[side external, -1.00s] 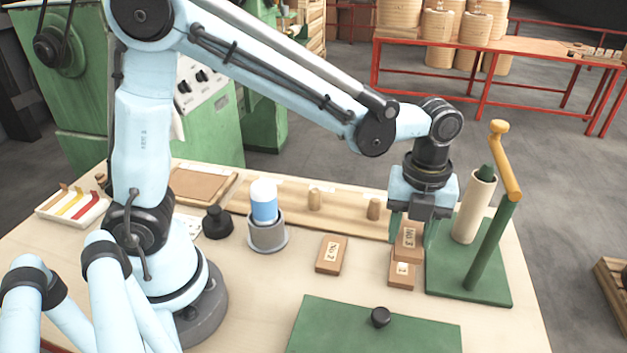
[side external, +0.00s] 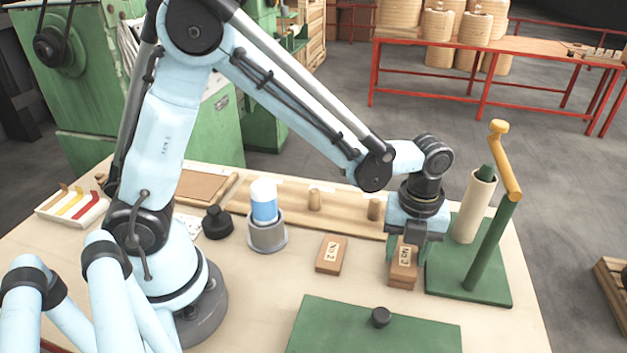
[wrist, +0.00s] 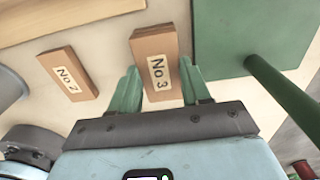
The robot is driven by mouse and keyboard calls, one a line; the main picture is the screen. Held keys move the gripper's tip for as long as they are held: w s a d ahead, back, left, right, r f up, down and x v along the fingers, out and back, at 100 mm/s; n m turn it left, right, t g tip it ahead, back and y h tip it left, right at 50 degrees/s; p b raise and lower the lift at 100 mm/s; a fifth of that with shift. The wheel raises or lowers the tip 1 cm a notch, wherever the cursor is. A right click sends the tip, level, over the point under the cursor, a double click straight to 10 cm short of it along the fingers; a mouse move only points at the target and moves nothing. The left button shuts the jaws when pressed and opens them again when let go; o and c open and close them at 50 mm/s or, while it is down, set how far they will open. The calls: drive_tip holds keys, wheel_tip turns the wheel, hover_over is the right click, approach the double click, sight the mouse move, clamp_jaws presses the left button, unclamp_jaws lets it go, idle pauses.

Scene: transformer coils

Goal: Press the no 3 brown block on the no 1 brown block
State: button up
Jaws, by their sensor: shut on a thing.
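The no 3 brown block (side external: 404,254) is between the green fingers of my gripper (side external: 406,252), its white label facing up. It also shows in the wrist view (wrist: 158,68), with a finger on each side. My gripper is shut on it. The no 1 brown block (side external: 402,283) lies directly under the no 3 block on the table, mostly covered; its label is hidden. The two look stacked, and I cannot tell whether they are pressed tight together. The no 2 brown block (side external: 331,255) lies flat to the left, apart from the stack, also in the wrist view (wrist: 68,73).
A green base plate (side external: 468,285) with a green post and yellow handle (side external: 506,165) stands close on the right. A green panel with a black knob (side external: 380,317) lies in front. Table between is clear.

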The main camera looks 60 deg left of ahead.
drive_tip(key=shift+f, duration=0.3)
drive_tip(key=o, duration=1.1)
drive_tip(key=shift+o, duration=0.5)
drive_tip(key=o, duration=0.3)
drive_tip(key=shift+o, duration=0.2)
drive_tip(key=shift+r, duration=0.15)
drive_tip(key=shift+r, duration=1.65)
